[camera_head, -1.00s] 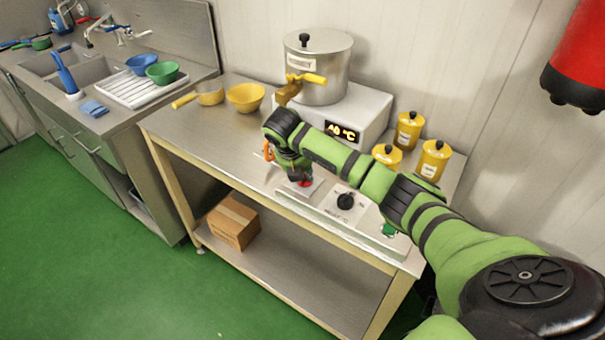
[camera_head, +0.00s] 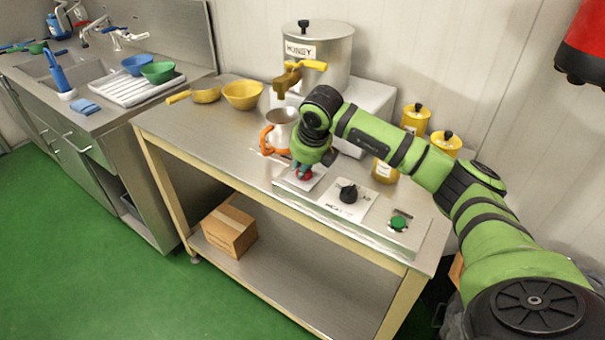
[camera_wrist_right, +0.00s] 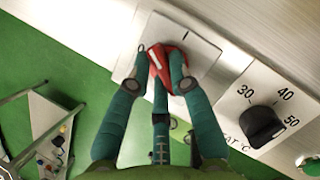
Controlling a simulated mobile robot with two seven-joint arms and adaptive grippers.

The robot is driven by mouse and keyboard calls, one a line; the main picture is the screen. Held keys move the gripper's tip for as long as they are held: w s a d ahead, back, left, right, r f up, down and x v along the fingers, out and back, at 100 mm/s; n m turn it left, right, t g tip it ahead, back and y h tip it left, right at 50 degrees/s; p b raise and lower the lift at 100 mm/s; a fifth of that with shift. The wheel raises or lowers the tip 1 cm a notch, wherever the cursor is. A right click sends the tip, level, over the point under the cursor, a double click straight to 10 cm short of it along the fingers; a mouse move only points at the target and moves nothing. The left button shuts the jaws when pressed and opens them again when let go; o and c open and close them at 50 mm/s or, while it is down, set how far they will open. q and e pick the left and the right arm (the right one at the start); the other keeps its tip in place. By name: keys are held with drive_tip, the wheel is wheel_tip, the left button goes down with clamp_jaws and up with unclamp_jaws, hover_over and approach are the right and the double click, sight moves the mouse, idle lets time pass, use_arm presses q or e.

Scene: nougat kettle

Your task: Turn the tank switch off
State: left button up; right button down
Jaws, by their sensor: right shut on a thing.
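The red switch knob (camera_wrist_right: 168,64) sits on a white plate (camera_wrist_right: 204,52) on the table's front panel. A white line shows on the knob's left side, and a short dark mark is on the plate to its upper right. In the head view only a bit of red knob shows under my right gripper (camera_head: 303,171), which points down at the plate. In the wrist view my right gripper (camera_wrist_right: 160,80) is shut on the knob, with fingers on both sides. The honey tank (camera_head: 327,62) stands on a white base behind, with a yellow-handled tap. My left gripper is not in view.
A black heat dial (camera_head: 348,193) and a green button (camera_head: 398,222) sit right of the switch. A metal pot with an orange handle (camera_head: 268,142) stands just behind my gripper. Yellow canisters (camera_head: 415,118) stand near my forearm. The table front left is clear.

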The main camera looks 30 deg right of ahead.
drive_tip(key=n+y+b, duration=0.1)
drive_tip(key=n, duration=0.1)
drive_tip(key=shift+s+f+n, duration=0.1)
drive_tip(key=shift+f+n, duration=0.05)
drive_tip(key=shift+n, duration=0.25)
drive_tip(key=shift+d+n+g+y+b, duration=0.15)
drive_tip(key=shift+n+y+b, duration=0.25)
drive_tip(key=shift+n, duration=0.5)
drive_tip(key=shift+a+n+g+y+b, duration=0.15)
drive_tip(key=shift+n+y+b, duration=0.2)
drive_tip(key=shift+n, duration=0.55)
drive_tip(key=shift+d, duration=0.1)
drive_tip(key=c, duration=1.1)
unclamp_jaws()
drive_tip(key=shift+s+r, duration=0.1)
drive_tip(key=shift+r, duration=0.2)
drive_tip(key=v, duration=1.1)
drive_tip(key=shift+s+d+r, duration=0.1)
drive_tip(key=shift+s+r, duration=0.15)
drive_tip(key=shift+r, duration=0.1)
